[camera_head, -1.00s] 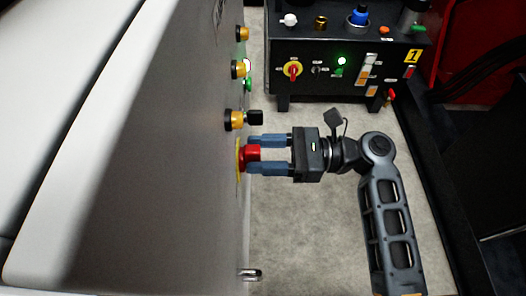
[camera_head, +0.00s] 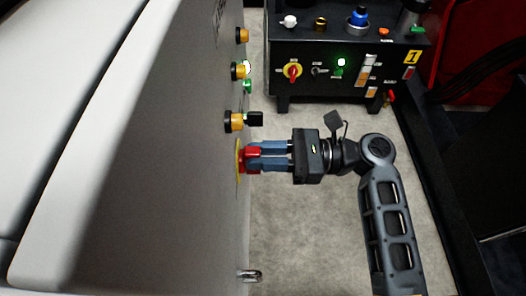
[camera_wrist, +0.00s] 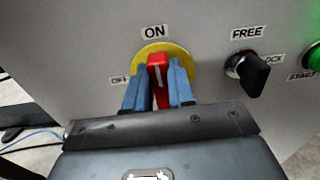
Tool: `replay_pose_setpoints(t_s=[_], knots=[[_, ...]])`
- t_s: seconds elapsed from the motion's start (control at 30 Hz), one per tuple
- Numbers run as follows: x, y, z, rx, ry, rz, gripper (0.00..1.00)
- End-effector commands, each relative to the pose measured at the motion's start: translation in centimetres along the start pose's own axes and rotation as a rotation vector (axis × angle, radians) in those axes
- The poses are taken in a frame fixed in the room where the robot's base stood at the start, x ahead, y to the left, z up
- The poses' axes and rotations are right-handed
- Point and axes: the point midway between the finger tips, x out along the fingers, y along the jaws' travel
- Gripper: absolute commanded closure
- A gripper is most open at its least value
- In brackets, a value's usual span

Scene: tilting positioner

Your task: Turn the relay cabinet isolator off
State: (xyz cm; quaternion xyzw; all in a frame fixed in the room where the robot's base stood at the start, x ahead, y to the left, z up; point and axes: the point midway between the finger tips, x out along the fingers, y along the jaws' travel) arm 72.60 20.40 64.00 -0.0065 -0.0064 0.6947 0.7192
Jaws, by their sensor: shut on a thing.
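The isolator is a red handle (camera_wrist: 157,72) on a yellow round plate (camera_wrist: 181,54) on the grey cabinet face. In the wrist view the handle stands about upright, below the label ON; a partly hidden label OFF is at its left. My gripper (camera_wrist: 158,92) has its blue fingers closed on both sides of the red handle. In the head view my gripper (camera_head: 262,157) reaches in from the right, and the red handle (camera_head: 247,160) shows at its fingertips. The handle's lower part is hidden by the gripper.
A black FREE/LOCK knob (camera_wrist: 254,74) sits right of the isolator, with a green START button (camera_wrist: 314,57) beyond. A black control box (camera_head: 345,60) with another red switch (camera_head: 293,71) stands at the back. A metal latch (camera_head: 250,275) sticks out lower on the cabinet.

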Motion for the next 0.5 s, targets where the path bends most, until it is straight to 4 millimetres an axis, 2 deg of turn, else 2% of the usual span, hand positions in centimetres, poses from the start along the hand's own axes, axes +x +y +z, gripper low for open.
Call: replay_pose_setpoints(t_s=[0.27, 0.5], knots=[[0.13, 0.28, 0.28, -0.127, 0.0, 0.001, 1.0], [0.16, 0.71, 0.16, -0.336, 0.0, 0.002, 1.0]])
